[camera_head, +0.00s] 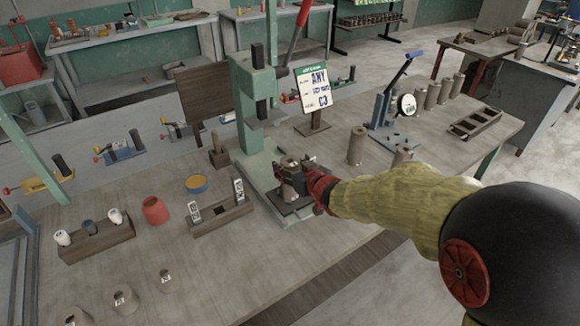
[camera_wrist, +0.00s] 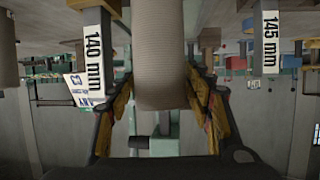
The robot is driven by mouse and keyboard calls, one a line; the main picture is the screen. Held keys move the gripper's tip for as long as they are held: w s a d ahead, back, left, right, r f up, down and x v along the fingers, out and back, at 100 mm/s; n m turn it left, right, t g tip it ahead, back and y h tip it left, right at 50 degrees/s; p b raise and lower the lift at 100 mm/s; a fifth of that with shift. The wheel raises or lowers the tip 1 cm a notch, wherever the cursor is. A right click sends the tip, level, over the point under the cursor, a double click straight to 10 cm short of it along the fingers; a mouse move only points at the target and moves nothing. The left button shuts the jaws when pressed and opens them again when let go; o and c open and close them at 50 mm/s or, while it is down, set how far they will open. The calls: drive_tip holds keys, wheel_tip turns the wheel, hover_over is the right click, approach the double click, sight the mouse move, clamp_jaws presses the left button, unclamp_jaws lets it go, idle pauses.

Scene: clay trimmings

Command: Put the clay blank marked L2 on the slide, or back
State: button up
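A grey-brown clay blank (camera_wrist: 160,55) stands between the fingers of my gripper (camera_wrist: 162,100) in the wrist view; the finger pads appear to touch both its sides. In the head view, my gripper (camera_head: 293,178) is at the plate of the slide (camera_head: 288,208), in front of the green press (camera_head: 252,105). The held blank shows only in part there, and no mark on it is readable. Whether its base rests on the slide is hard to tell. Several marked blanks (camera_head: 125,301) stand at the front left; their marks are too small to read surely.
A wooden holder (camera_head: 222,217) with two upright gauges stands left of the slide; the wrist view shows 140 mm (camera_wrist: 95,50) and 145 mm (camera_wrist: 270,45) labels. A sign (camera_head: 315,87), plain cylinders (camera_head: 356,146) and a blue-levered tool (camera_head: 385,105) stand to the right. The front middle is clear.

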drive_tip(key=shift+o, duration=1.1)
drive_tip(key=shift+r, duration=0.15)
drive_tip(key=shift+s+d+r, duration=0.15)
drive_tip(key=shift+s+r, duration=0.05)
drive_tip(key=shift+s, duration=0.05)
drive_tip(key=s+d+r+m+g+h+p, duration=0.1)
drive_tip(key=s+d+r+m+h+p, duration=0.15)
drive_tip(key=s+d+r, duration=0.45)
drive_tip(key=s+d+r+m+h+p, duration=0.1)
drive_tip(key=s+d+r+h+p, duration=0.2)
drive_tip(key=s+d, duration=0.8)
drive_tip(key=s+d+m+g+b, duration=0.1)
drive_tip(key=s+g, duration=0.4)
drive_tip(key=s, duration=1.4)
drive_tip(key=shift+s+r+m, duration=0.15)
drive_tip(key=shift+s+m, duration=0.2)
drive_tip(key=shift+m, duration=0.1)
